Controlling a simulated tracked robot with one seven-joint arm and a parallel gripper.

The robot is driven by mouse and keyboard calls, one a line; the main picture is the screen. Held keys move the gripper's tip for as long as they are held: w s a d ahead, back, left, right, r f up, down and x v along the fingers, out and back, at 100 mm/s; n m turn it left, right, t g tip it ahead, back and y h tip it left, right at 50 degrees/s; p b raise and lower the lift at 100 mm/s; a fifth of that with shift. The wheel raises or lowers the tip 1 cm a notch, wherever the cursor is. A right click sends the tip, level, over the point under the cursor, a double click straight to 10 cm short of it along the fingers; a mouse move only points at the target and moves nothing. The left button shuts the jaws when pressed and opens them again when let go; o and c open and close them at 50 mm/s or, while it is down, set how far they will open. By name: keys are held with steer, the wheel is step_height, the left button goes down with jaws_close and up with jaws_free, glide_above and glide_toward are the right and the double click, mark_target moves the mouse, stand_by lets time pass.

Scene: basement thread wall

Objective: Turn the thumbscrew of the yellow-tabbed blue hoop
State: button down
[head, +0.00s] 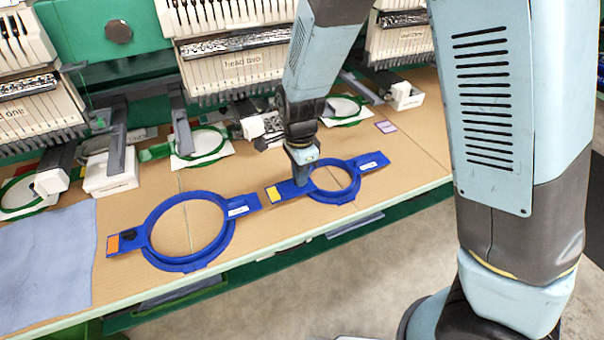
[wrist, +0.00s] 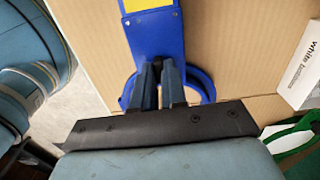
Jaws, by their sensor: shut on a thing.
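The yellow-tabbed blue hoop (head: 343,194) lies flat on the brown table, right of the middle in the head view. Its yellow tab (head: 272,194) is at its left end, and a white label is on its right arm. In the wrist view the blue hoop (wrist: 157,38) shows its yellow tab (wrist: 148,3) at the top edge. My gripper (head: 301,178) points down at the hoop's left side, where the tab arm meets the ring. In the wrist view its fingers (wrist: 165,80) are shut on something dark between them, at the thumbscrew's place. The fingers hide most of the thumbscrew.
A larger blue hoop with an orange tab (head: 187,264) lies to the left. A blue-grey cloth (head: 45,262) covers the table's left end. Green hoops and machine heads (head: 240,70) line the back. A white box (wrist: 305,65) stands at right in the wrist view.

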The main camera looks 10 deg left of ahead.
steer(key=shift+d, duration=0.15)
stand_by(0.4)
steer(key=shift+n, duration=0.8)
steer(key=n, duration=0.4)
steer(key=shift+n, duration=3.2)
